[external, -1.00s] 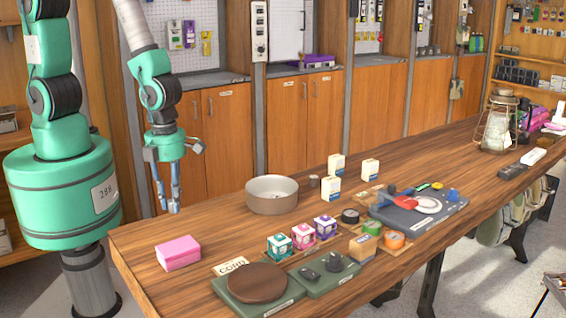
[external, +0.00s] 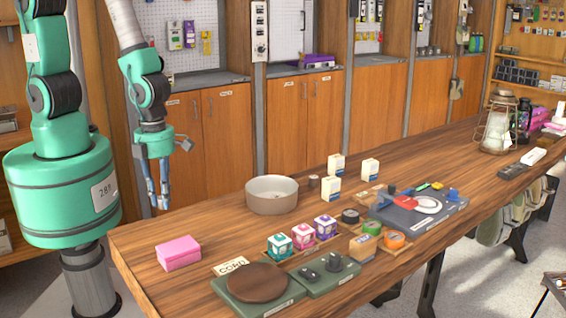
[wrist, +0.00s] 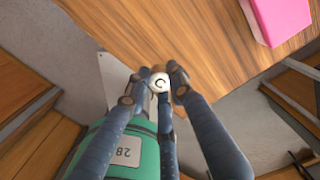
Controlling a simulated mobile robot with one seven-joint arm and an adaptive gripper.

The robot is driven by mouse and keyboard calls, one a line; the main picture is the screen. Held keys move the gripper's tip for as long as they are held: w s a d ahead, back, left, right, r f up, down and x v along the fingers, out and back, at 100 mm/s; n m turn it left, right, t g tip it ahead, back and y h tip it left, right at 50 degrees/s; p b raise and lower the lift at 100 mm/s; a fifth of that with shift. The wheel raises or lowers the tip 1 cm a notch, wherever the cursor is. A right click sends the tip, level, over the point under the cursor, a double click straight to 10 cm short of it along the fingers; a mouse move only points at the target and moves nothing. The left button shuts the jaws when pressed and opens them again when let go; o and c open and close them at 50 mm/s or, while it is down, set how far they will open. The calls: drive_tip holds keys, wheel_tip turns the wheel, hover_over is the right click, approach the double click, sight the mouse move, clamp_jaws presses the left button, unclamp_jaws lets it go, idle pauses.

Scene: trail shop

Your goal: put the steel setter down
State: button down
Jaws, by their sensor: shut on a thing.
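My gripper (external: 161,203) hangs fingers-down just beyond the near left end of the wooden counter (external: 150,240). In the wrist view my gripper (wrist: 160,82) is shut on a slim piece, taken as the steel setter (wrist: 160,83). Only its pale round end, marked with a dark "C", shows clearly; the fingers hide most of the rest. In the external view the setter is too small to tell from the fingers. The counter edge (wrist: 150,50) lies close to the fingertips in the wrist view.
A pink block (external: 178,253) lies near the counter's left end; a round grey bowl (external: 272,194) stands further back. Green boards (external: 258,300), a round brown wooden disc (external: 257,282) and small boxes fill the front. Bare wood lies between the pink block and the bowl.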

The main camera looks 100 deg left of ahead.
drive_tip(key=w+a+r+n, duration=0.1)
drive_tip(key=w+a, duration=0.2)
drive_tip(key=w, duration=0.4)
drive_tip(key=w+a+r, duration=0.2)
drive_tip(key=w+a, duration=0.2)
drive_tip(key=w, duration=0.3)
drive_tip(key=n, duration=0.2)
approach(268, 188)
drive_tip(key=d+r, duration=0.1)
drive_tip(key=d, duration=0.2)
drive_tip(key=d+r+p, duration=0.1)
drive_tip(key=shift+w+d+r, duration=0.3)
drive_tip(key=shift+w+d, duration=0.05)
drive_tip(key=shift+w, duration=0.05)
drive_tip(key=shift+f+b, duration=0.65)
drive_tip(key=shift+f, duration=2.5)
drive_tip(key=shift+f+b, duration=0.4)
drive_tip(key=shift+f, duration=1.5)
drive_tip(key=shift+f, duration=0.15)
drive_tip(key=c, duration=1.8)
unclamp_jaws()
